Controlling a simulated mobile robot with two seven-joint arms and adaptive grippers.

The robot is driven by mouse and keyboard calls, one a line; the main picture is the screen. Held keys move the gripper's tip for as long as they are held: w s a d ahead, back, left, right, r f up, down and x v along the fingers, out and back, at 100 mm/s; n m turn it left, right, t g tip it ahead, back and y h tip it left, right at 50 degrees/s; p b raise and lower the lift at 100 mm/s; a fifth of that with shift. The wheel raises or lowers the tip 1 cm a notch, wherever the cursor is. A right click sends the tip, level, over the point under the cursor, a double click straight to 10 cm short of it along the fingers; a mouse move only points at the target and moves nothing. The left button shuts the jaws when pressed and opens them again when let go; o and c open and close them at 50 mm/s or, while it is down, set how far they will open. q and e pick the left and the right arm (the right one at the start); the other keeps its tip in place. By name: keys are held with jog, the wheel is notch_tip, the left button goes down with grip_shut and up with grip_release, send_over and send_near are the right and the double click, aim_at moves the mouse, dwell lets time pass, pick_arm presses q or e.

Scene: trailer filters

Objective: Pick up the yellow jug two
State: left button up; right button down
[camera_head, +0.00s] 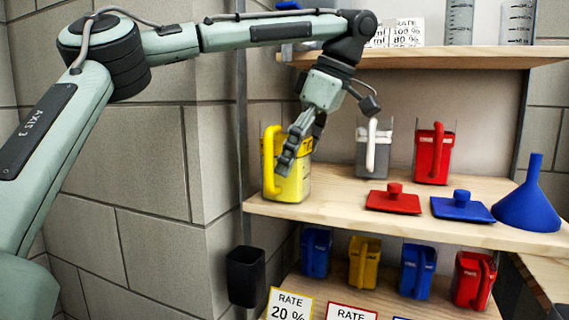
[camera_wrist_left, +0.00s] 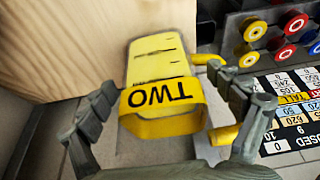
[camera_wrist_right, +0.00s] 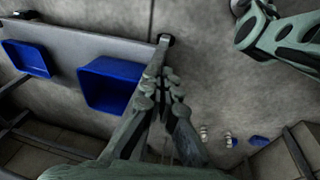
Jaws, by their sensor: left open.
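The yellow jug (camera_head: 290,188) stands at the left end of the wooden middle shelf, with its yellow handle on its left side. In the left wrist view, the yellow jug (camera_wrist_left: 165,123) has a yellow band reading TWO, upside down in the picture. My left gripper (camera_head: 291,158) is open, with its fingers in front of and overlapping the jug in the head view. In the left wrist view its fingers lie on both sides of the jug, the right one near the handle. My right gripper (camera_wrist_right: 161,76) is shut and empty, away from the shelf.
A grey jug (camera_head: 373,150) and a red jug (camera_head: 432,155) stand farther right on the same shelf. A red lid (camera_head: 393,203), a blue lid (camera_head: 462,208) and a blue funnel (camera_head: 528,208) lie there too. The upper shelf (camera_head: 450,57) is above; smaller jugs stand below.

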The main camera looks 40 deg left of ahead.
pick_arm(q)
jog(key=c, duration=1.6)
jog(key=shift+c, duration=1.1)
jog(key=shift+d+r, duration=0.1)
jog(key=shift+r, duration=0.15)
